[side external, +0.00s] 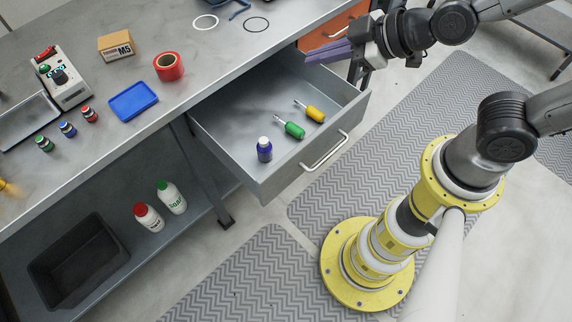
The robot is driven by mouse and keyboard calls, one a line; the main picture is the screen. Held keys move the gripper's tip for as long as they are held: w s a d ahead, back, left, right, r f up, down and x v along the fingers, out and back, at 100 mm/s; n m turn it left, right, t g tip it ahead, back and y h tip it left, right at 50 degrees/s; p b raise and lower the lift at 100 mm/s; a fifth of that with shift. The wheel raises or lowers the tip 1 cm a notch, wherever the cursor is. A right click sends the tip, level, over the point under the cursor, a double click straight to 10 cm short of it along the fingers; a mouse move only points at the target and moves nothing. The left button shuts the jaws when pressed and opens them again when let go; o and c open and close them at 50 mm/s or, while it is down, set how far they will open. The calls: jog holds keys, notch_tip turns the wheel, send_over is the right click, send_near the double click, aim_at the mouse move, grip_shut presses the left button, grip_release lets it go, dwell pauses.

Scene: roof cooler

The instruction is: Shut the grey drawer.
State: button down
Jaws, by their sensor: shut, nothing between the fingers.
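The grey drawer (232,178) is pulled out from under the bench and stands open. Its front carries a bar handle (325,151). Inside lie a green screwdriver (294,130) and a yellow screwdriver (315,114), and a small blue bottle (264,150) stands near the front panel. My gripper (328,53) is shut and empty. In the picture it shows above the far right corner of the drawer, apart from the handle. Its exact height over the drawer cannot be told.
An orange drawer (334,30) sits under the bench beyond my gripper. The benchtop (205,62) holds a red tape roll (169,67), a blue tray (133,102), a box (116,46) and several small bottles. A lower shelf holds a black bin (78,262). The floor before the drawer has grey mats (330,205).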

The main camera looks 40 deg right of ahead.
jog(key=s+a+f+n+g, duration=0.1)
jog(key=s+a+f+n, duration=0.25)
jog(key=f, duration=0.25)
jog(key=s+a+f+n+g+y, duration=0.1)
jog(key=s+a+f+n+g, duration=0.15)
jog(key=s+f, duration=0.3)
jog(key=s+a+f+n+g, duration=0.1)
jog(key=s+a+f+n, duration=0.2)
jog(key=f, duration=0.4)
jog(key=m, duration=0.1)
send_near(272, 194)
notch_tip(272, 194, down, 4)
jog(key=a, duration=0.2)
jog(key=shift+w, duration=1)
jog(key=w, duration=2.5)
jog(key=shift+d, duration=0.1)
jog(key=shift+s, duration=0.15)
